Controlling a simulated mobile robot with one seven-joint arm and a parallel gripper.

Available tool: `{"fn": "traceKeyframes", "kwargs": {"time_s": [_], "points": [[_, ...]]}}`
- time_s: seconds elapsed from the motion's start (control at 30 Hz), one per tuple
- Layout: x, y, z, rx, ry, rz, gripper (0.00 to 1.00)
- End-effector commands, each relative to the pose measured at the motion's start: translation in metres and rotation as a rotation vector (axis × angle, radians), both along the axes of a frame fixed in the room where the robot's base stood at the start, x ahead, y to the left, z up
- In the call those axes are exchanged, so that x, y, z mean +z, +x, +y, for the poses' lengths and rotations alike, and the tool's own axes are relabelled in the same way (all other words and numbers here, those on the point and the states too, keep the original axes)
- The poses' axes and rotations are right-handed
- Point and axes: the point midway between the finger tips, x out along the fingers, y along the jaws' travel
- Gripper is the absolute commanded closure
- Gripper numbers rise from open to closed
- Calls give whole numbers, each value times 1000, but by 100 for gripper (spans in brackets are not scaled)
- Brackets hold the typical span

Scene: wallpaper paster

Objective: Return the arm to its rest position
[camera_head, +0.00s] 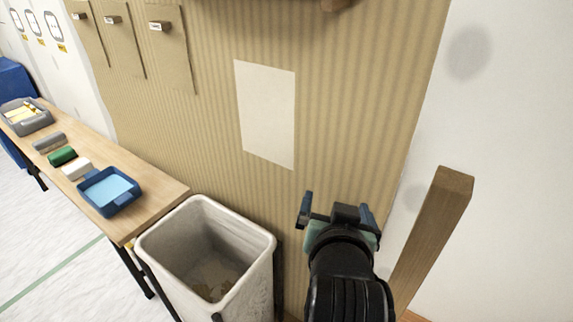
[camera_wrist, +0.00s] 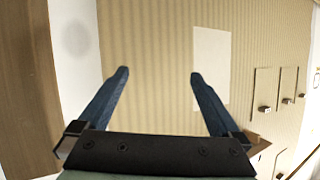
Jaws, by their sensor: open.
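My gripper (camera_head: 337,207) is in the lower right of the head view, in front of the striped wall and to the right of the bin. In the wrist view my gripper (camera_wrist: 158,78) has its two blue fingers wide apart with nothing between them. A pale blank rectangle (camera_head: 266,112) shows on the striped wall, up and to the left of my gripper. The same pale rectangle (camera_wrist: 211,68) is beyond the right finger in the wrist view.
A white bin (camera_head: 258,262) with scraps inside stands left of my gripper. A wooden post (camera_head: 432,235) rises close on the right. A long table (camera_head: 157,197) at left holds a blue tray (camera_head: 111,208), rolls and a grey tray (camera_head: 40,122). Hooks with tags (camera_head: 160,27) are on the wall.

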Motion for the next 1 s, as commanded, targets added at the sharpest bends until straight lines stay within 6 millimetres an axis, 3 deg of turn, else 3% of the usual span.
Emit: {"fn": "traceKeyframes", "kwargs": {"time_s": [0.03, 0.13, 0.2, 0.3, 0.4, 0.5, 0.6, 0.77, 1.0], "points": [[54, 7, 10, 23, -35, -148, 0], [155, 2, 30, 62, -101, -437, 0], [219, -15, 43, 81, -141, -630, 0], [293, -50, 60, 97, -184, -870, 0], [343, -85, 71, 103, -214, -1050, 0], [369, -110, 77, 104, -229, -1159, 0], [382, -122, 79, 103, -235, -1206, 0], [404, -123, 80, 102, -237, -1211, 0], [468, -122, 80, 104, -236, -1208, 0]]}}
